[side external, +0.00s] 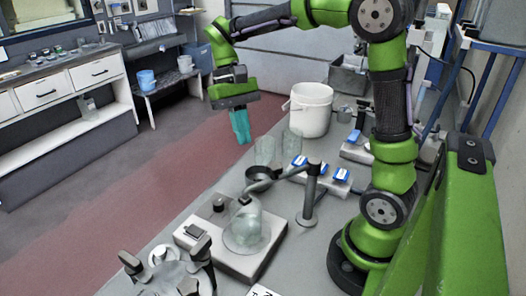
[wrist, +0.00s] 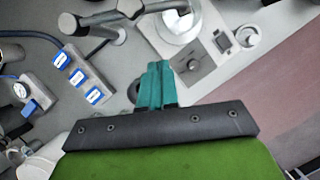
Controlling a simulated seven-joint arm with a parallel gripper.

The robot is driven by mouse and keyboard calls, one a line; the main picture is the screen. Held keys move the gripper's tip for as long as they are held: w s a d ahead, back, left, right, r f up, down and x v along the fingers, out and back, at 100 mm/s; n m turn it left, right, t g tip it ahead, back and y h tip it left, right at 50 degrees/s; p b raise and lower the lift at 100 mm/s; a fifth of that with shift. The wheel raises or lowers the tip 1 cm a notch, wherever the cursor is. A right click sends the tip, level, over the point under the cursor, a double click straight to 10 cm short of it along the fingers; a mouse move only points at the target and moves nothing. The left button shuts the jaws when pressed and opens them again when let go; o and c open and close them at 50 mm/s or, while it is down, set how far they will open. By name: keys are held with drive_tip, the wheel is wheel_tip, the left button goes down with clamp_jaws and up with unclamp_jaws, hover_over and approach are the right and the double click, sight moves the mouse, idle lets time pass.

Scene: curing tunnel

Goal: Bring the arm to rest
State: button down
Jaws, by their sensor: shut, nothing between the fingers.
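My gripper (side external: 241,126) has teal fingers and hangs at the end of my green arm. In the side external view it points down, in the air near the left edge of the grey bench (side external: 190,212), with the red floor strip behind it. In the wrist view my gripper (wrist: 166,68) has its fingers together with nothing between them. It appears apart from everything on the bench.
A hotplate-like device (side external: 220,240) carries a glass flask (side external: 246,230). Clear glass vessels (side external: 292,147), a clamp stand (side external: 310,195), blue-switched blocks (side external: 320,172) and a white bucket (side external: 311,108) crowd the bench. Left of the bench, the floor (side external: 110,165) is clear.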

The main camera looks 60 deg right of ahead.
drive_tip(key=shift+s+a+r+n+t, duration=0.25)
drive_tip(key=shift+s+a+t, duration=0.35)
drive_tip(key=shift+s+t, duration=1)
drive_tip(key=shift+s+a+r+n+t, duration=0.15)
drive_tip(key=shift+s+a+n+t, duration=0.2)
drive_tip(key=shift+s+a+t, duration=1.15)
drive_tip(key=shift+s+d+r+n+t, duration=0.25)
drive_tip(key=shift+s+t, duration=0.7)
drive_tip(key=shift+t, duration=1.45)
